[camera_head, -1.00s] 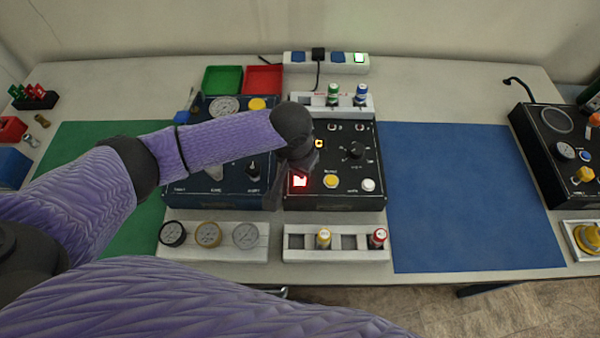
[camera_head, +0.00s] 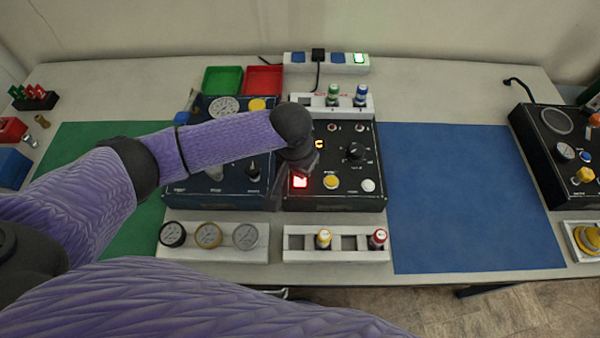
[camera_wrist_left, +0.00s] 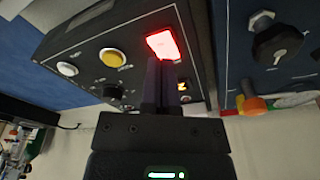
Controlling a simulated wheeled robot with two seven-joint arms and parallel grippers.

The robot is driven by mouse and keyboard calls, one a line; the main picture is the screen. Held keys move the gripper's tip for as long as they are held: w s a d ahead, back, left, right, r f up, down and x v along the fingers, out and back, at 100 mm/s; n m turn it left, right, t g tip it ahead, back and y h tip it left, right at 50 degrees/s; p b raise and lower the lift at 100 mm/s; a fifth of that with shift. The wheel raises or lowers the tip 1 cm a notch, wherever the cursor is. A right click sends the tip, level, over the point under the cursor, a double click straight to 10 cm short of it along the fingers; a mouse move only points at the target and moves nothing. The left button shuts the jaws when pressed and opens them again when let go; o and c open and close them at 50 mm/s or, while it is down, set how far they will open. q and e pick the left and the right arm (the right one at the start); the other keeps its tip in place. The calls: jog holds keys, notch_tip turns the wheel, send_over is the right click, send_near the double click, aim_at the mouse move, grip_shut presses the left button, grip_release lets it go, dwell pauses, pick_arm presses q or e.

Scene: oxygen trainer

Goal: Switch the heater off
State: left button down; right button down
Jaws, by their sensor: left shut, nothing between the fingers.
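The black panel box (camera_head: 335,200) stands in the middle of the table. A red lit rocker switch (camera_head: 300,181) is at the lower left of its face and glows. It also shows at the top middle of the left wrist view (camera_wrist_left: 165,43). My left gripper (camera_wrist_left: 157,62) is shut and empty, with its fingertips right by the lit switch's edge; I cannot tell whether they touch it. In the head view my left wrist hides much of the gripper and the box's upper left part. My right gripper is not in view.
A yellow button (camera_head: 331,181), a white button (camera_head: 368,185) and a black knob (camera_head: 355,151) share the panel. A dark blue box (camera_head: 215,200) stands close on the left. A bottle rack (camera_head: 350,243) lies in front. The blue mat (camera_head: 470,200) is clear.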

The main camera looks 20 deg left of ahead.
aim_at(300, 182)
pick_arm(q)
jog(key=shift+f+b, duration=0.6)
jog(key=shift+f, duration=0.6)
dwell(0.9)
jog(key=shift+r, duration=0.1)
notch_tip(300, 182, up, 7)
jog(key=p, duration=0.8)
jog(key=shift+r+p, duration=0.1)
jog(key=shift+p, duration=0.25)
